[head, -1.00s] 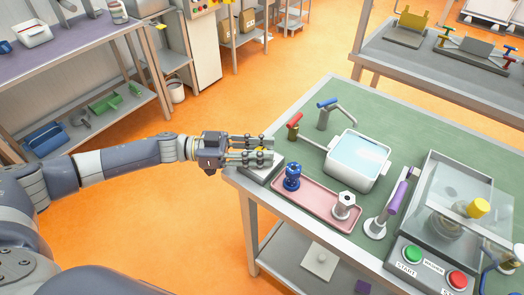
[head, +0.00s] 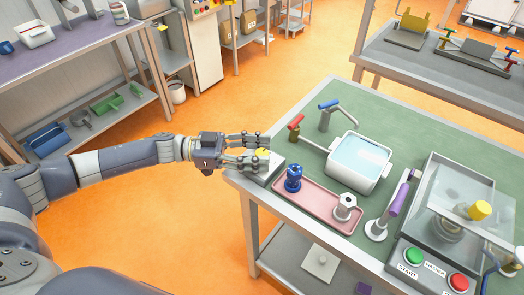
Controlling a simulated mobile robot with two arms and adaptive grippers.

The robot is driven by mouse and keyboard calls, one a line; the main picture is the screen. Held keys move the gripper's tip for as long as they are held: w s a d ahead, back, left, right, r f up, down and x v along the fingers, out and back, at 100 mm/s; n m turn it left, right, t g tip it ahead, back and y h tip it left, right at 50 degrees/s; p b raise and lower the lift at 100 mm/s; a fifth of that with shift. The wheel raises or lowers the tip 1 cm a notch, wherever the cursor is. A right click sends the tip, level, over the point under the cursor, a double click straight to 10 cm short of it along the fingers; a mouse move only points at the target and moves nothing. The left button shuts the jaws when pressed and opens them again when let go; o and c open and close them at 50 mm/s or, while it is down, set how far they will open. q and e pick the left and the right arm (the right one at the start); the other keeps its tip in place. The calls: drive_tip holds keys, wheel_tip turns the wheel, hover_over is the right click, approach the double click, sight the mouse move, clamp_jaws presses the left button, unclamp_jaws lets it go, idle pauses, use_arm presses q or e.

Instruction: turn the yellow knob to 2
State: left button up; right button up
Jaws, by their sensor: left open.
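A small yellow knob (head: 264,152) sits on a grey box (head: 270,170) at the near left corner of the green table. The knob is mostly covered by my left gripper, and no pointer or number on it can be read. My left gripper (head: 263,149) reaches in from the left with its fingers apart, one on each side of the knob. I cannot tell whether they touch it. My right gripper is not in view.
Next to the box are a pink tray (head: 318,207) with a blue part (head: 293,178) and a metal nut piece (head: 345,206), a water basin (head: 358,162) with taps, and a purple-handled lever (head: 399,198). Green and red buttons are at the front right.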

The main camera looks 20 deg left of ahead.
use_arm(q)
drive_tip(key=v, duration=1.1)
